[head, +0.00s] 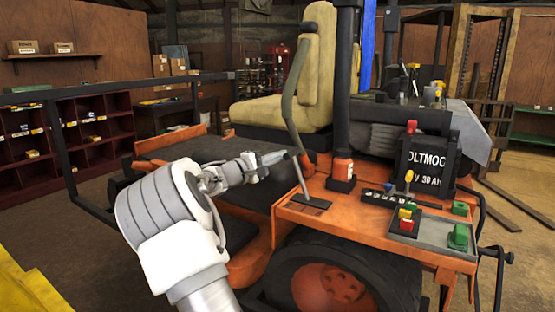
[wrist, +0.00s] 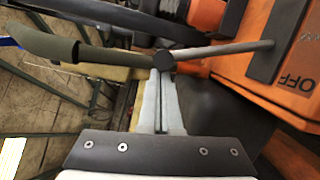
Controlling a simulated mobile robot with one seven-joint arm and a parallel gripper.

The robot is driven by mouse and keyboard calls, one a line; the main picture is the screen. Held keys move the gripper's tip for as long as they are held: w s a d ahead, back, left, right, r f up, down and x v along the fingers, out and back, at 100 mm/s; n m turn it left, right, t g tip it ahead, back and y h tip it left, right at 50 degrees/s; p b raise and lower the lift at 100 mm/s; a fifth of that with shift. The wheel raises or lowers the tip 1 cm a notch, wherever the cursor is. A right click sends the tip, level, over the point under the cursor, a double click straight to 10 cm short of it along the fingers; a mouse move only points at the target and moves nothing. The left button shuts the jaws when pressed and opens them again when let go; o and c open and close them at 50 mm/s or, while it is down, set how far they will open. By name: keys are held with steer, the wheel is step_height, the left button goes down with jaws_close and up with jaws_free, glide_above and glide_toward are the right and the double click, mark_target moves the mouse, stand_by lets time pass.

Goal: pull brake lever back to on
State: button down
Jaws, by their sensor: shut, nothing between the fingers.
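A grey tray (head: 437,228) with coloured parts sits on the deck's right.

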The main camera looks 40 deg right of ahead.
steer(key=shift+s+d+r+m+b, duration=0.15)
steer(key=shift+s+d+m+b, duration=0.1)
steer(key=shift+s+m+b, duration=0.45)
steer(key=shift+s+d+r+m+b, duration=0.2)
steer(key=shift+s+b, duration=0.25)
steer(key=shift+b, duration=0.45)
steer(key=s+d+m+y+b, duration=0.1)
steer(key=s+d+m+b, duration=0.1)
steer(key=s+b, duration=0.3)
steer(key=s+d+r+m+y+b, duration=0.1)
steer(key=s+m+b, duration=0.3)
steer(key=b, duration=0.5)
steer(key=shift+s+d+m, duration=0.3)
steer(key=shift+s+d, duration=0.4)
steer(key=shift+s, duration=0.15)
steer(key=shift+s, duration=0.1)
